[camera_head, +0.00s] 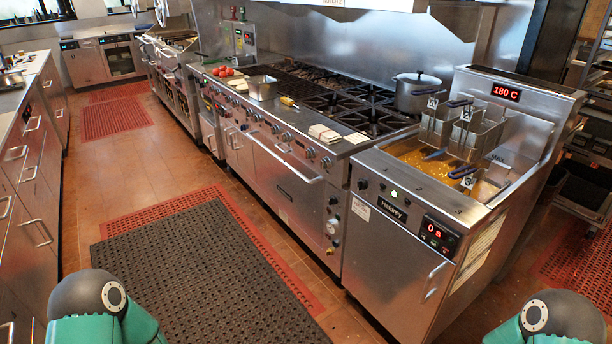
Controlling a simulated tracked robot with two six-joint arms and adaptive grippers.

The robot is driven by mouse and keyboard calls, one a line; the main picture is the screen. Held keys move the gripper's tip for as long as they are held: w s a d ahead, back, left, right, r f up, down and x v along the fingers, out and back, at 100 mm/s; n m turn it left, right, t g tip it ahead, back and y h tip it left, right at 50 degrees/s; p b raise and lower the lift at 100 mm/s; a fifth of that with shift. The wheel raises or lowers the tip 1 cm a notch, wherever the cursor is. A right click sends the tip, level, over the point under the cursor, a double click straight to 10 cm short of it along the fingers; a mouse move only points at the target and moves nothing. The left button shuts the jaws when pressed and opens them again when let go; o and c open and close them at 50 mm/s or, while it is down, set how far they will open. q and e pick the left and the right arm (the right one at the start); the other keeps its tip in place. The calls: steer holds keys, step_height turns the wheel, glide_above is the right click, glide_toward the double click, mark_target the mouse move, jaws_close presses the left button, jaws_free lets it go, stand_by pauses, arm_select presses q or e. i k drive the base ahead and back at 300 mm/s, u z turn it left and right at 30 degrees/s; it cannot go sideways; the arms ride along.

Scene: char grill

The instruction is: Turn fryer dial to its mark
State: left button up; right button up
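The fryer (388,265) stands at the right end of the cooking line, its front panel facing the aisle. A small dark round dial (362,184) sits at the left of that panel; its pointer and mark are too small to read. A green light (393,193) glows to its right. A red display (440,233) on the panel reads "0 s", and another display (506,93) on the fryer's back reads "180 C". Only green and black parts of my two arms show at the bottom corners. Neither gripper is in view.
Wire baskets (437,121) hang above the fryer's oil (425,160); one basket sits lower in it. A range with a pot (417,92) stands left of the fryer. Black mat (205,275) and red mats cover the floor. The aisle in front is clear.

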mark_target(362, 185)
steer(key=u, duration=0.25)
steer(key=i, duration=1.05)
